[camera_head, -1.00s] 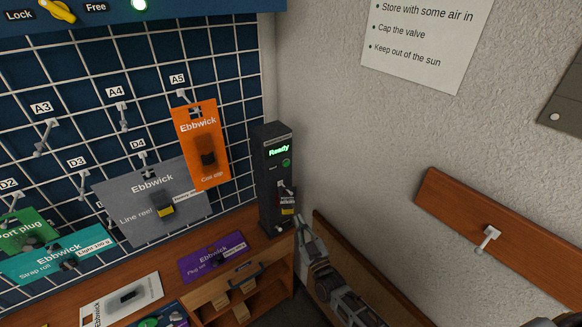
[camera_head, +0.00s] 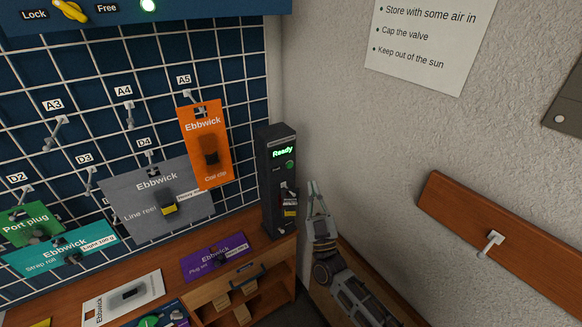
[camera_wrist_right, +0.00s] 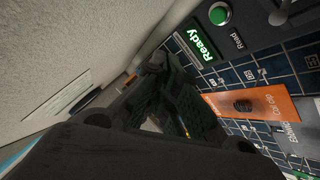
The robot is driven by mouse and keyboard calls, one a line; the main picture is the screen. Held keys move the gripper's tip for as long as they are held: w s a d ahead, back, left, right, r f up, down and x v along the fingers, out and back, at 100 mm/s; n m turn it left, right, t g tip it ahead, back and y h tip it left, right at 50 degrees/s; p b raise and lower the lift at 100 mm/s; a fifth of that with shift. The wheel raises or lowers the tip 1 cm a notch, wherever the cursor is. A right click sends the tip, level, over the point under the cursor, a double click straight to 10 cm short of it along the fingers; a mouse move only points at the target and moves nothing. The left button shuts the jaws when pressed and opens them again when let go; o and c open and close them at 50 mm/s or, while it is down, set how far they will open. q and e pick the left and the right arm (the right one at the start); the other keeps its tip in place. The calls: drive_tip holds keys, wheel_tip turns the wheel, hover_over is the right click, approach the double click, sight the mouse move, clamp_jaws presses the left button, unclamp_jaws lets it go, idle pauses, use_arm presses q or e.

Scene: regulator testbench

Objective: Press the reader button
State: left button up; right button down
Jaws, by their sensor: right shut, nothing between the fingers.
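The reader (camera_head: 280,185) is a tall dark box standing at the right end of the wooden counter, by the wall corner. Its screen reads "Ready" in green. Its round green button (camera_head: 290,165) sits at the right of the front face, below the screen; in the right wrist view the button (camera_wrist_right: 220,14) shows at the top beside the lit screen (camera_wrist_right: 196,46). A small tag hangs on the reader's lower front. My right gripper (camera_head: 314,186) is shut and empty, apart from the reader, to its right and lower than the button. My left gripper is not in view.
An orange "Coil clip" card (camera_head: 206,145) hangs on the wire grid left of the reader. A grey "Line reel" card (camera_head: 157,200) hangs beside it. A purple card (camera_head: 215,256) is at the counter's front. A wooden hook rail (camera_head: 520,245) is on the right wall.

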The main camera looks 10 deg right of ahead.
sight(290, 165)
drive_tip(key=shift+w, duration=0.1)
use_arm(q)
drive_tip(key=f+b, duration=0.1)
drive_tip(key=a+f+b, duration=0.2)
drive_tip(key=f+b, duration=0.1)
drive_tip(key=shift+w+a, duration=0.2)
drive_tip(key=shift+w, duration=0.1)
use_arm(e)
drive_tip(key=w+a, duration=0.3)
drive_tip(key=w, duration=0.5)
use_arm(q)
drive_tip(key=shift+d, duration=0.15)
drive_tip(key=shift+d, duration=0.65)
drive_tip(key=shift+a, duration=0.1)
